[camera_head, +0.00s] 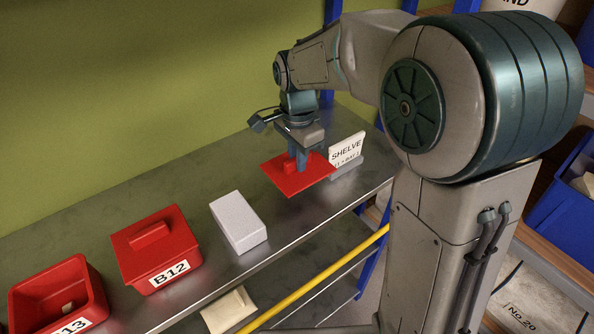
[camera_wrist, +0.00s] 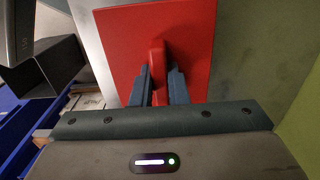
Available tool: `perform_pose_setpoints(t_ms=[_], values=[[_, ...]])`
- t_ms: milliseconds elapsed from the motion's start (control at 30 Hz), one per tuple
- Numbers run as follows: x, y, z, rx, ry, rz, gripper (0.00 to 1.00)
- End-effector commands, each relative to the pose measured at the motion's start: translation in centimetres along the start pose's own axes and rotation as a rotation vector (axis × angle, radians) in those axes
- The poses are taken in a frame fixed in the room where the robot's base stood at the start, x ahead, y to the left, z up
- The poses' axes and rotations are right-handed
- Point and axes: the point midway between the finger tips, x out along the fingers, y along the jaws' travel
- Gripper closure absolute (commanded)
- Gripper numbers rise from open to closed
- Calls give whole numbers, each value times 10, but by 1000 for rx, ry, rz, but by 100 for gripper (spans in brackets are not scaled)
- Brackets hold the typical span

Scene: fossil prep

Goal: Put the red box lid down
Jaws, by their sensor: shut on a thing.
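The red box lid (camera_head: 311,179) is a flat red plate with a raised handle. My gripper (camera_head: 297,160) is shut on that handle, near the far right end of the metal shelf (camera_head: 190,192). In the wrist view, the two fingers of my gripper (camera_wrist: 158,85) pinch the handle, and the red lid (camera_wrist: 195,40) fills the upper middle. I cannot tell whether the lid touches the shelf or hangs just above it. An open red box (camera_head: 30,297), its label ending in 13, stands at the near left without a lid.
A closed red box labelled B12 (camera_head: 160,255) and a white block (camera_head: 238,220) stand on the shelf left of the lid. A white "SHELVE" sign (camera_head: 346,150) stands close behind the lid's right side. A yellow rail (camera_head: 315,282) runs below the shelf edge. The shelf's back strip is clear.

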Motion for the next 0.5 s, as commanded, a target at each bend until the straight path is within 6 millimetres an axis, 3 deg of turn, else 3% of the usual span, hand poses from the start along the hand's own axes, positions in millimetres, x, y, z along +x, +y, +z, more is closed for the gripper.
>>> perform_pose_setpoints(t_ms=[333,500], values=[[42,0,0,1,-1,3,100],[51,0,0,1,0,0,100]])
